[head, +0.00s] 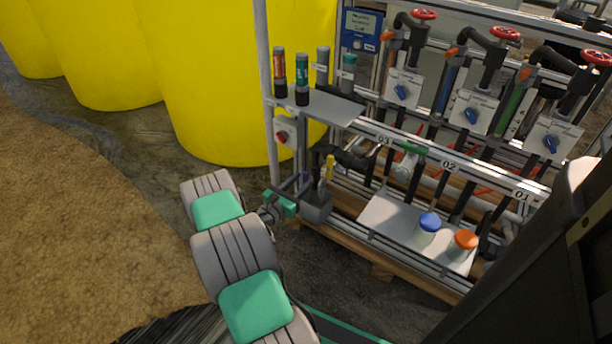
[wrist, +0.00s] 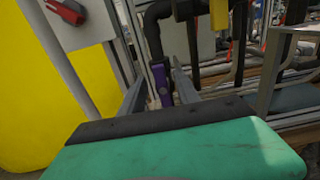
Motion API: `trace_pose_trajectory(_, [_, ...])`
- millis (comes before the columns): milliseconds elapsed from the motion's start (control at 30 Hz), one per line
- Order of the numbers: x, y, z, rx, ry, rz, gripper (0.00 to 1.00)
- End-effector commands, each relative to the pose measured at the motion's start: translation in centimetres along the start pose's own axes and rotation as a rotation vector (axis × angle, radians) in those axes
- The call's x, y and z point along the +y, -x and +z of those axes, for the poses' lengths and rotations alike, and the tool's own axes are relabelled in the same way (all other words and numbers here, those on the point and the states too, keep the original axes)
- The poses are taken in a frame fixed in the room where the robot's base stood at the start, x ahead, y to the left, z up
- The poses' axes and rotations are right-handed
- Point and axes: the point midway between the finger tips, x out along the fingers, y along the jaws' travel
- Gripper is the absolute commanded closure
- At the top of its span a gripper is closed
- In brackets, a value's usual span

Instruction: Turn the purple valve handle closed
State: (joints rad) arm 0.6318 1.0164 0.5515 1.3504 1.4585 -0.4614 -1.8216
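The purple valve handle (wrist: 161,84) stands upright in the middle of the wrist view, at the lower end of a black pipe. In the head view only a small purple patch can be made out beside my gripper. My gripper (wrist: 160,76) is open. Its two grey fingers show to the left and right of the purple handle, with gaps on both sides, so it does not appear gripped. In the head view my gripper (head: 299,186) is at the left end of the skid, low down. The valve body is mostly hidden.
A grey box with a red switch (head: 282,133) is on the post above my gripper. Yellow tanks (head: 215,90) stand behind. Open ground lies left.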

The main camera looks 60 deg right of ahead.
Motion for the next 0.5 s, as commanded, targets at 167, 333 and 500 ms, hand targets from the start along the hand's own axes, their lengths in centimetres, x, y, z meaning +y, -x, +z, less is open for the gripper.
trace_pose_trajectory(167, [-0.2, -1.9, -0.1, 0.002, 0.0, -0.002, 0.62])
trace_pose_trajectory(333, [-0.1, -3.0, -0.1, 0.001, -0.001, -0.001, 0.62])
trace_pose_trajectory(500, [-0.1, -3.1, -0.1, 0.001, 0.0, 0.0, 0.62])
